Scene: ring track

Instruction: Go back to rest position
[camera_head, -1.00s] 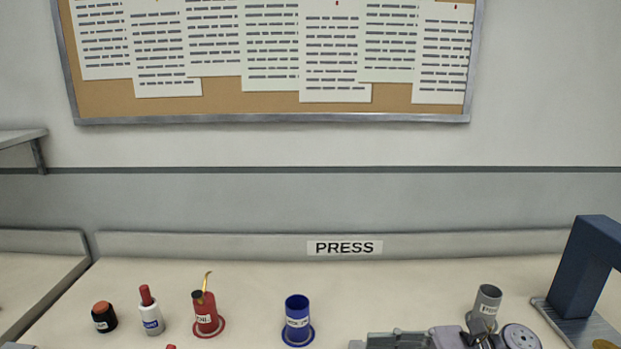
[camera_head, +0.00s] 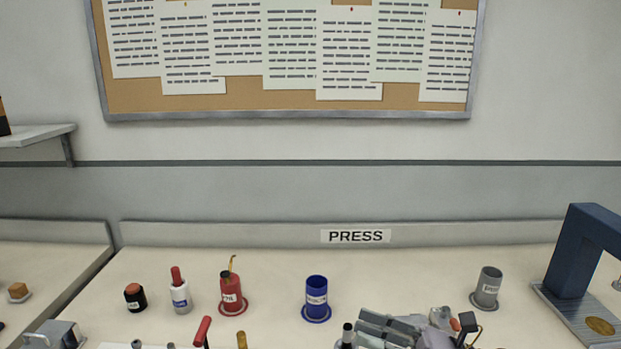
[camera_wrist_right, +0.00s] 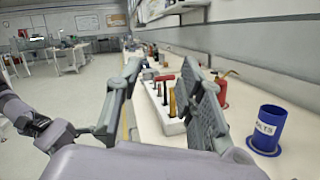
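My right gripper (camera_head: 362,328) is low in the head view, above the front part of the bench, pointing left. In the right wrist view its two grey fingers (camera_wrist_right: 162,72) stand wide apart with nothing held between them. Beyond the fingers, a white rack (camera_wrist_right: 160,112) with red, yellow and dark upright handles stands on the bench. My left gripper is in neither view.
On the PRESS bench (camera_head: 255,268) stand a black pot (camera_head: 135,299), white bottle (camera_head: 181,296), red oil can (camera_head: 231,294), blue cup (camera_head: 316,292), grey cup (camera_head: 488,285) and blue press (camera_head: 575,250). The blue cup is close to my right gripper in the wrist view (camera_wrist_right: 267,130). Open floor (camera_wrist_right: 75,95) lies left.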

